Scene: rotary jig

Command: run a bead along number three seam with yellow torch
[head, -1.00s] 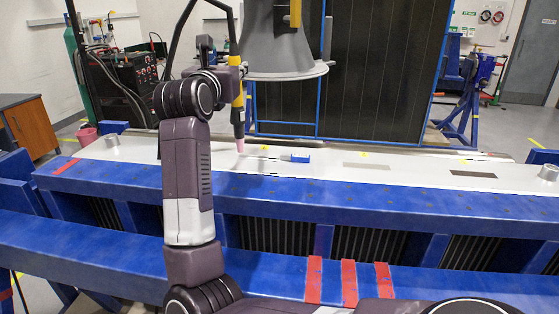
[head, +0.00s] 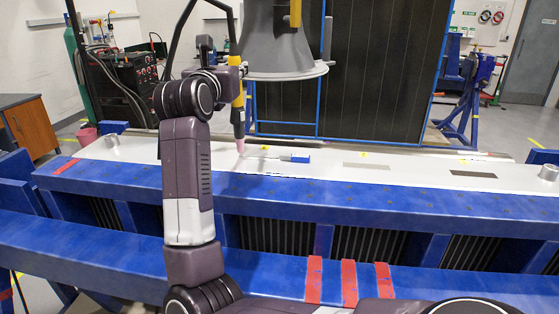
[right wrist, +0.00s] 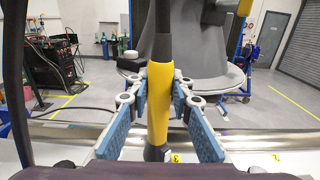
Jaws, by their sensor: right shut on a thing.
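My right gripper (right wrist: 157,105) is shut on the yellow torch (right wrist: 158,100), whose yellow body stands between the blue finger pads. In the head view the torch (head: 237,110) hangs nearly upright, its pink nozzle (head: 240,147) just over the pale plate (head: 330,173). I cannot tell whether the nozzle touches the plate. A yellow tag that looks like a 3 (right wrist: 176,157) shows beside the torch in the right wrist view; the likely same tag (head: 264,147) is right of the nozzle. The number three seam itself is not clearly visible. My left gripper is not in view.
A blue-handled tool (head: 296,158) lies on the plate right of the nozzle. Farther right are a grey strip (head: 367,166) and a dark strip (head: 473,174).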

